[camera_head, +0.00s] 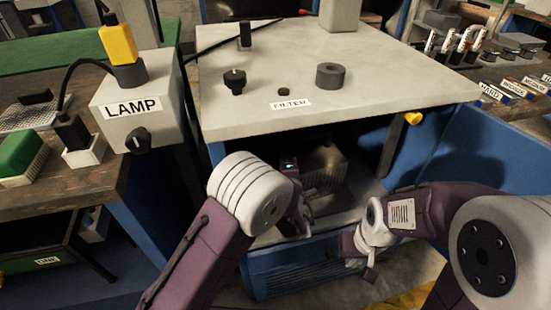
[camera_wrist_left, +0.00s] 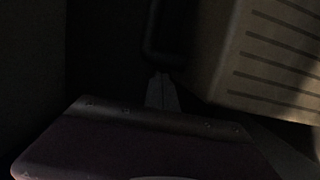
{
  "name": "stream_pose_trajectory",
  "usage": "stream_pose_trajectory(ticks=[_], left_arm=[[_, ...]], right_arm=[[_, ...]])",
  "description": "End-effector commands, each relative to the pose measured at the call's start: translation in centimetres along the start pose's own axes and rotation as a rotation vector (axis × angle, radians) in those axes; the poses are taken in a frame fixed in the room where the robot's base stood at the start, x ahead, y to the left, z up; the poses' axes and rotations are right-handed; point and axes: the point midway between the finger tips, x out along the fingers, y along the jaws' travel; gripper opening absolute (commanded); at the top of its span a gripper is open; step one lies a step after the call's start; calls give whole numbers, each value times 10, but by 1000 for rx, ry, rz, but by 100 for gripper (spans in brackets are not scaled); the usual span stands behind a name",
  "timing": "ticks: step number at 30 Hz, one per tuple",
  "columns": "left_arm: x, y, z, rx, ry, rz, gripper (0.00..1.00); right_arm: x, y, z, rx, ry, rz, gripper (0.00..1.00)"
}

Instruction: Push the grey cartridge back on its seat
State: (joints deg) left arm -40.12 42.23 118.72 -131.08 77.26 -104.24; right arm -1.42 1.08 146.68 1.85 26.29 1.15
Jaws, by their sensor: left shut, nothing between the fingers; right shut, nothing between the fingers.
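The grey cartridge (camera_head: 325,163) is a ribbed, box-like block in the dark compartment under the bench top, partly hidden by my left arm. In the dim left wrist view, a ribbed body (camera_wrist_left: 270,60) fills the upper right, with a dark handle-like loop to its left. My left gripper (camera_wrist_left: 162,82) is shut and empty, its tips close to the loop and the body's lower left; I cannot tell whether they touch. In the head view, its wrist reaches into the compartment opening. My right gripper (camera_head: 370,272) is shut and empty in front of the compartment. The seat is not clearly visible.
The bench top (camera_head: 230,105) overhangs the compartment and carries knobs and a FILTER label (camera_head: 291,104). A blue vented panel (camera_head: 300,268) lies below the opening. A LAMP box (camera_head: 135,105) stands left. A yellow knob (camera_head: 412,118) sticks out under the right edge.

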Motion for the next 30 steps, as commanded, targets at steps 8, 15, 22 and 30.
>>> stream_pose_trajectory(ticks=[8,15,22,30], left_arm=[[-2,0,5,0,2,-1,0],[-5,4,13,1,-2,-1,0],[-9,0,23,0,1,0,0],[-8,1,22,0,2,-1,0]], right_arm=[[2,0,0,0,0,0,0],[-8,0,-1,0,0,0,0],[-13,0,-2,0,0,0,0],[-15,0,-2,0,0,0,0]])
